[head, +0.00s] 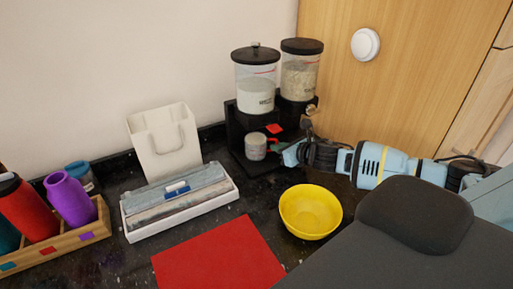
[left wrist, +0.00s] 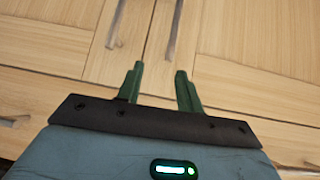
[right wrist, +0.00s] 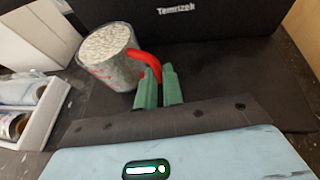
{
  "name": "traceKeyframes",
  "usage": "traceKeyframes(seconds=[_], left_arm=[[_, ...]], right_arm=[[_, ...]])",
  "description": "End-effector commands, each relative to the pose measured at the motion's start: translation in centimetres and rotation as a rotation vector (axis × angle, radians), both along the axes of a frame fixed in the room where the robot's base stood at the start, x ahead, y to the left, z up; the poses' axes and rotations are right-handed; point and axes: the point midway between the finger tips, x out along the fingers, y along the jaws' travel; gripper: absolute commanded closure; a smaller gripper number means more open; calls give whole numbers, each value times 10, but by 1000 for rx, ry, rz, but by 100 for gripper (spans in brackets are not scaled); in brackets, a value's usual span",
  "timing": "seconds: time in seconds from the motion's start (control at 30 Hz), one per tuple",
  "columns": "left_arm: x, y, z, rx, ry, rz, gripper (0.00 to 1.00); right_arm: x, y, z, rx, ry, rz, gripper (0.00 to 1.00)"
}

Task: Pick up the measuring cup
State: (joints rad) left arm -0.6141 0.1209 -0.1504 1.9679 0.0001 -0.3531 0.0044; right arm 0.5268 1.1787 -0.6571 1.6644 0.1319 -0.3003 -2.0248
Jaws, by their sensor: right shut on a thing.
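The measuring cup (head: 255,146) is clear with red markings, filled with pale grains, and has a red handle. It stands at the dispenser's black base in the head view, and it shows large in the right wrist view (right wrist: 107,56). My right gripper (right wrist: 159,82) is shut on the cup's red handle, at the cup's right side; it also shows in the head view (head: 287,153). My left gripper (left wrist: 158,80) is open and empty, facing wooden cabinet doors in the left wrist view. It is not in the head view.
The two-canister dispenser (head: 256,84) rises right behind the cup. A yellow bowl (head: 310,211) and a red mat (head: 219,258) lie in front.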

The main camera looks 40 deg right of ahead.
Motion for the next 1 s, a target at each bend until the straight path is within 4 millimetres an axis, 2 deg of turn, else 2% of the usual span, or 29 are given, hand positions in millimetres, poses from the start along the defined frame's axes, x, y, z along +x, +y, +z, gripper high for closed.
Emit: traceKeyframes(seconds=[0.33,0.57,0.93,1.0], left_arm=[[1,0,1,-1,-3,0,64],[7,0,9,0,-21,1,64],[24,2,28,6,-73,-1,64],[22,3,25,8,-67,-1,64]], right_arm=[[0,0,3,0,-3,0,100],[1,-1,20,-1,-7,-1,100],[-30,-12,21,-1,-7,0,100],[-36,-14,16,1,-1,-1,100]])
